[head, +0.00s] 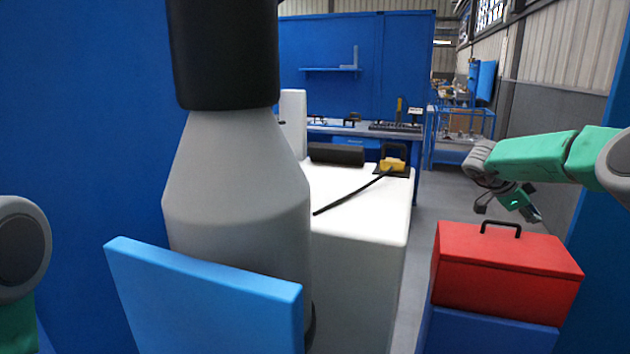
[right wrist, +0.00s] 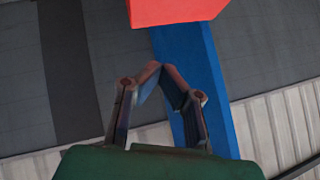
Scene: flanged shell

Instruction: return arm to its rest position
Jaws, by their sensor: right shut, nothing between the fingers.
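My right arm (head: 535,152) reaches in from the right edge in the head view, green with grey joints. Its gripper (head: 510,208) hangs over the far side of the red toolbox, apart from it. In the right wrist view the two fingers (right wrist: 162,72) meet at their tips with nothing between them, so the gripper is shut and empty. Part of my left arm (head: 22,245) shows at the left edge; its gripper is out of view.
The red toolbox (head: 506,265) with a black handle sits on a blue block (head: 485,334); its red corner shows in the right wrist view (right wrist: 178,10). A large grey shell (head: 237,190) and a light-blue panel (head: 205,300) fill the centre left. A white block (head: 362,270) stands behind.

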